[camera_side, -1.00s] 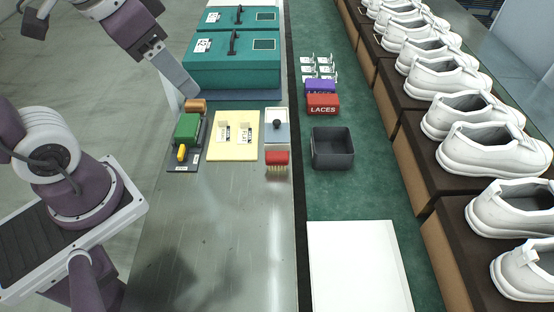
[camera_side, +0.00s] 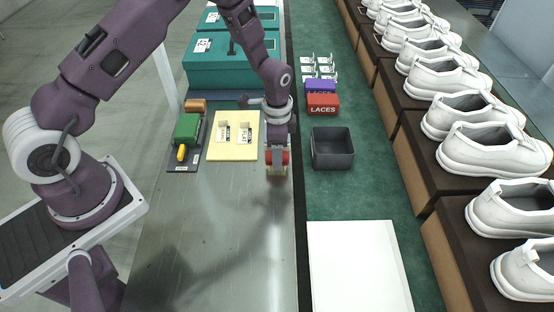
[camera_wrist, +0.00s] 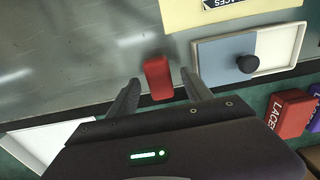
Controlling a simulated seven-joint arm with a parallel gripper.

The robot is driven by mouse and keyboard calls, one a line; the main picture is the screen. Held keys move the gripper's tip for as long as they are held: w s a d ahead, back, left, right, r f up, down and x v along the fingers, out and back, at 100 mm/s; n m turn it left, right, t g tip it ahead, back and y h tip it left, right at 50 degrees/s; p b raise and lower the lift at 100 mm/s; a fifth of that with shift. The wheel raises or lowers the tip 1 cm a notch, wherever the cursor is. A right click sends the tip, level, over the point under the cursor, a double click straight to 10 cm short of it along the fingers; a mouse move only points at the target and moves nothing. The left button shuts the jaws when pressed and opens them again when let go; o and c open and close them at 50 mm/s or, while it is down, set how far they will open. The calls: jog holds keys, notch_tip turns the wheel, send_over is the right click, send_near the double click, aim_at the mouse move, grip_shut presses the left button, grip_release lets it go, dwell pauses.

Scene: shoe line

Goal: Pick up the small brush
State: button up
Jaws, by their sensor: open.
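The small brush has a red block-shaped back and pale bristles. In the side view the brush (camera_side: 270,157) stands on the metal table by its right edge, partly hidden behind my gripper (camera_side: 278,168). In the wrist view the red back of the brush (camera_wrist: 158,78) lies between the two spread fingers of my gripper (camera_wrist: 160,95). The gripper is open, with a gap to the brush on both sides. The bristles are hidden in the wrist view.
A white tray with a blue-grey part and black knob (camera_wrist: 247,63) is close beside the brush. A yellow board (camera_side: 223,151) and a green item (camera_side: 187,127) lie left. A dark open bin (camera_side: 332,150) and red LACES box (camera_side: 323,104) stand right. The front metal table is clear.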

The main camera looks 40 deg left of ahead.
jog(key=shift+f, duration=0.75)
grip_shut()
notch_tip(320, 180, up, 10)
jog(key=shift+r, duration=0.1)
jog(key=c, duration=0.7)
grip_release()
grip_shut()
